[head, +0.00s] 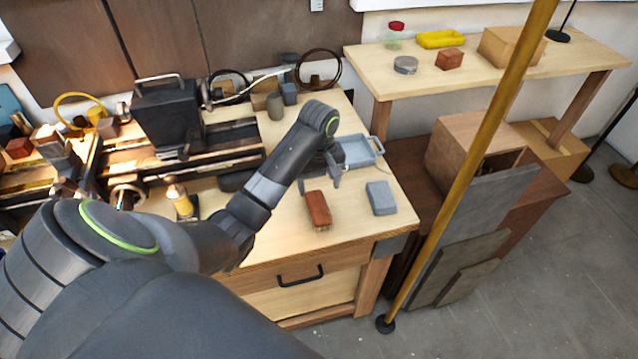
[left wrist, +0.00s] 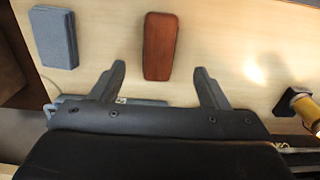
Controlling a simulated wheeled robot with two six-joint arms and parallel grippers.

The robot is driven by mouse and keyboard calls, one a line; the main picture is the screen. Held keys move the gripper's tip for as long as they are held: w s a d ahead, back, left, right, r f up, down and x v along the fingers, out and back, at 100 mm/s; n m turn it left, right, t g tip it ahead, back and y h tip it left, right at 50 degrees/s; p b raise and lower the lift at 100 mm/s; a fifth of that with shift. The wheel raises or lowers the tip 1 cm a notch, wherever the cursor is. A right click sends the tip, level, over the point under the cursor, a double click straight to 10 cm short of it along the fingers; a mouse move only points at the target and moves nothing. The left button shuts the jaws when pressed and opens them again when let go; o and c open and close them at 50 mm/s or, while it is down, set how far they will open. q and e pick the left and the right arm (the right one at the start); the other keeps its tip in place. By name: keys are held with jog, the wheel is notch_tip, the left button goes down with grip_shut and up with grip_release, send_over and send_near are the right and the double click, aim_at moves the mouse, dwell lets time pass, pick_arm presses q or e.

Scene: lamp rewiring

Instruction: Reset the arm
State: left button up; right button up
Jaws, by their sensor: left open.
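My left arm reaches in from the left over the workbench in the head view. Its gripper (head: 321,183) hangs above the bench top between the blue-grey tray (head: 358,152) and a red-brown block (head: 318,208). In the left wrist view the two fingers of the left gripper (left wrist: 160,88) stand wide apart with nothing between them. The red-brown block (left wrist: 159,46) lies just beyond the fingertips, apart from them. My right gripper does not show in either view.
A grey-blue block (head: 381,198) lies right of the red-brown one. A lathe-like machine (head: 168,115) fills the bench's left side. A yellow pole (head: 470,165) rises right of the bench. Bare wood surrounds the blocks.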

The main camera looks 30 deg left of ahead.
pick_arm(q)
jog(key=shift+r, duration=0.35)
dwell(0.4)
jog(key=s+f+m, duration=0.3)
jog(key=s+f, duration=0.3)
jog(key=s, duration=0.1)
jog(key=s+d+r+m+t+y, duration=0.2)
jog(key=s+m+t, duration=0.3)
jog(key=s, duration=1.7)
notch_tip(320, 180, down, 30)
jog(key=a+m+g+b, duration=0.1)
jog(key=a+g+b, duration=0.15)
jog(key=b, duration=0.25)
jog(key=s+d+f+g+h+b, duration=0.1)
jog(key=s+d+f+b, duration=0.1)
jog(key=s+f, duration=1.3)
notch_tip(320, 180, down, 4)
jog(key=shift+s+r+b, duration=0.2)
jog(key=shift+b, duration=0.45)
